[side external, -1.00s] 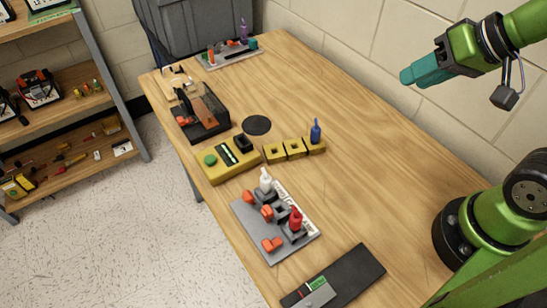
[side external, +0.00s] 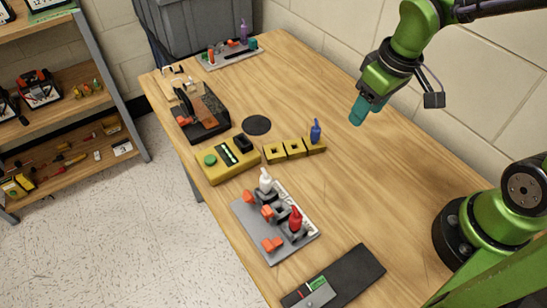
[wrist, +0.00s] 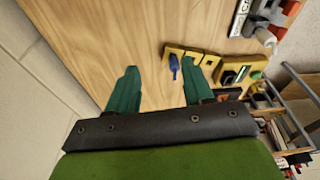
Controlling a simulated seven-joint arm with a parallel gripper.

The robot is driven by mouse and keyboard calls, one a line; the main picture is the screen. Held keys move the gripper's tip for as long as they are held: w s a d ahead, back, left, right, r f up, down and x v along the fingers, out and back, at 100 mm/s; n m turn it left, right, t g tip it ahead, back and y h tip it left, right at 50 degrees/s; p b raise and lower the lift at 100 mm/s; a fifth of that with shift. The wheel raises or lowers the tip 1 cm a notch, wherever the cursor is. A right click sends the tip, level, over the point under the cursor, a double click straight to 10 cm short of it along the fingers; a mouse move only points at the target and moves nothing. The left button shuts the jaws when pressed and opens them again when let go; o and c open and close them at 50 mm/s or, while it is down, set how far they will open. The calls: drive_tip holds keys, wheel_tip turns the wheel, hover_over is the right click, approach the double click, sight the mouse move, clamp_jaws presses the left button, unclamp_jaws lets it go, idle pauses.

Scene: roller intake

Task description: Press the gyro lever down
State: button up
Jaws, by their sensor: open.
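I cannot tell for sure which part is the gyro lever; no label naming it is readable. One candidate is the black-based device (side external: 207,131) at the table's left edge, with a brown sloping part and an orange piece. Another is the grey board (side external: 252,234) at the front, with orange pieces, a white bottle-like piece (side external: 265,181) and a red one (side external: 296,219). My gripper (side external: 358,117) is open and empty above the right side of the table, apart from everything.
A yellow box (side external: 228,171) with a green button sits mid-table beside yellow sockets (side external: 293,149) holding a blue bottle-like piece (side external: 315,131). A black strip (side external: 352,275) lies at the front, another grey board (side external: 231,59) at the back. The right side is clear, near the wall.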

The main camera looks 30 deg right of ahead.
drive_tip(key=w+a+f+n+g, duration=0.2)
drive_tip(key=a+f+n, duration=0.1)
drive_tip(key=a+n, duration=0.25)
wheel_tip(320, 180, up, 7)
drive_tip(key=n+y, duration=0.4)
drive_tip(key=n, duration=0.7)
hover_over(248, 193)
drive_tip(key=d, duration=0.7)
drive_tip(key=x, duration=1.6)
drive_tip(key=shift+s+a+f, duration=0.15)
drive_tip(key=shift+s+f, duration=0.1)
drive_tip(key=shift+f, duration=0.15)
clamp_jaws()
